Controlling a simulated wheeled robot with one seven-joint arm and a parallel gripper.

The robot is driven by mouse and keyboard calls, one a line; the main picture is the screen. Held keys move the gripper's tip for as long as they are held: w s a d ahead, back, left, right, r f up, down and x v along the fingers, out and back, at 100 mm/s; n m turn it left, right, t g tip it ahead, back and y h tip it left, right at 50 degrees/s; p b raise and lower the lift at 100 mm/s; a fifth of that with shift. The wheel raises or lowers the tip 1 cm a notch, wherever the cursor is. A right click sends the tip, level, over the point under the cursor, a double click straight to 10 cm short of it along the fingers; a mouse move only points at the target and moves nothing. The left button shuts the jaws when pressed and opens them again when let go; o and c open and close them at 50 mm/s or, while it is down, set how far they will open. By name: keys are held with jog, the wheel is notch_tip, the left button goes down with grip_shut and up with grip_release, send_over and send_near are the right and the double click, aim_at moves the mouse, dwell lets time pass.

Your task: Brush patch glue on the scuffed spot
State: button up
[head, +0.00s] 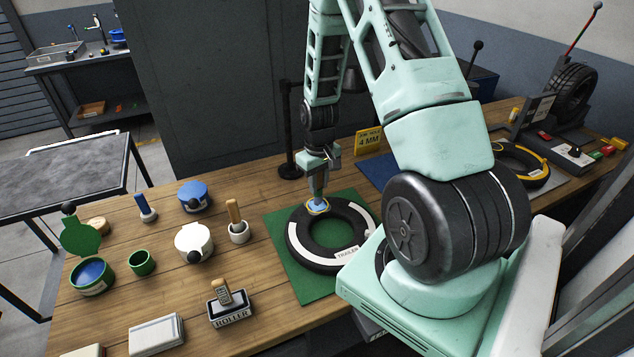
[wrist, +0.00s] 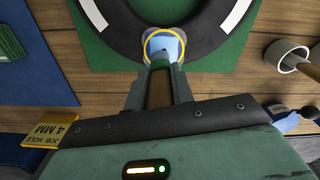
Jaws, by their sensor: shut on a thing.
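The black ring-shaped tyre or tube (head: 345,258), labelled TRAILER, lies flat on a green mat (head: 315,288). A spot ringed in yellow on it shows light blue inside (head: 318,207); this blue patch also shows in the wrist view (wrist: 165,46). My gripper (head: 317,188) points down over the spot, shut on a slim thing, apparently the brush, mostly hidden between the fingers (wrist: 160,70). Its tip seems at or just above the blue; contact is unclear.
An empty-looking green cup (head: 142,263), a white lidded pot (head: 194,242), a blue lidded pot (head: 194,195), a white cup with a wooden handle (head: 238,228) and a roller stand (head: 231,308) occupy the left bench. A yellow 4 MM sign (head: 368,140) stands behind the tyre.

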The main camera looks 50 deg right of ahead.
jog(key=shift+r, duration=0.15)
jog(key=shift+r+p, duration=2.3)
jog(key=shift+r, duration=0.55)
jog(key=shift+r+p, duration=1.2)
jog(key=shift+r, duration=0.4)
jog(key=shift+f, duration=0.1)
